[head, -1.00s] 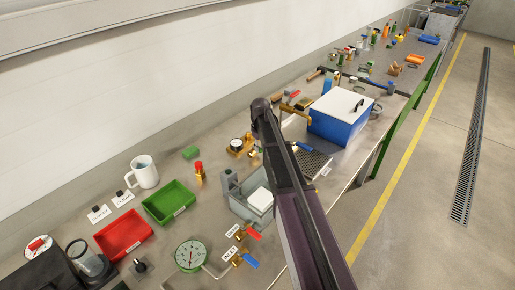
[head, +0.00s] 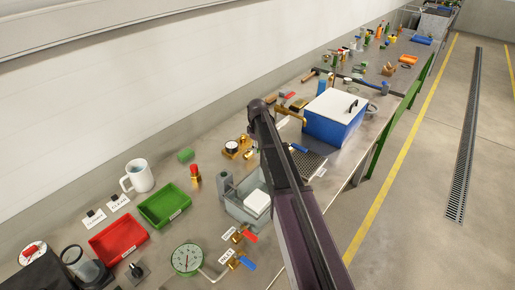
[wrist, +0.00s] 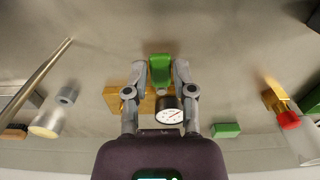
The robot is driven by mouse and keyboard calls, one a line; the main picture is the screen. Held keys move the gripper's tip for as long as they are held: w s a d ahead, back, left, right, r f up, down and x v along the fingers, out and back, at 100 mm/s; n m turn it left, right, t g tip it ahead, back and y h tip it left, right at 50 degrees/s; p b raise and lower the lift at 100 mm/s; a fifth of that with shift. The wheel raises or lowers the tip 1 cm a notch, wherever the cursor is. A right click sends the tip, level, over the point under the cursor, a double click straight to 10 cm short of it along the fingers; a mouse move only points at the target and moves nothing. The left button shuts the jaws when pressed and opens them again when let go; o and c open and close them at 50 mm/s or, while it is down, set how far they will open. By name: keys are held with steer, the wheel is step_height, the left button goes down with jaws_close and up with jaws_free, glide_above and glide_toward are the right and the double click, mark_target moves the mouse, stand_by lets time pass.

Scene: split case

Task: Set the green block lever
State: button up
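In the wrist view a green lever (wrist: 160,69) stands over a brass block (wrist: 118,98) with a round white-faced gauge (wrist: 169,114) beside it. My gripper (wrist: 160,66) is around the lever, one finger on each side. The fingers are partly spread, and a narrow gap seems to show on each side; contact is hard to judge. In the head view the brass block with its gauge (head: 232,147) sits on the bench left of my arm. There my arm hides the gripper, and I cannot make out the lever.
A loose green block (head: 186,155) and a brass fitting with a red top (head: 195,176) lie nearby. A grey bin (head: 236,205), a white mug (head: 140,177), red tray (head: 120,240) and green tray (head: 165,207) stand nearer. A blue box with white lid (head: 330,130) stands right of my arm.

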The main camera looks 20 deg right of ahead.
steer(key=shift+o, duration=1)
steer(key=shift+a+m, duration=0.1)
steer(key=shift+m, duration=0.2)
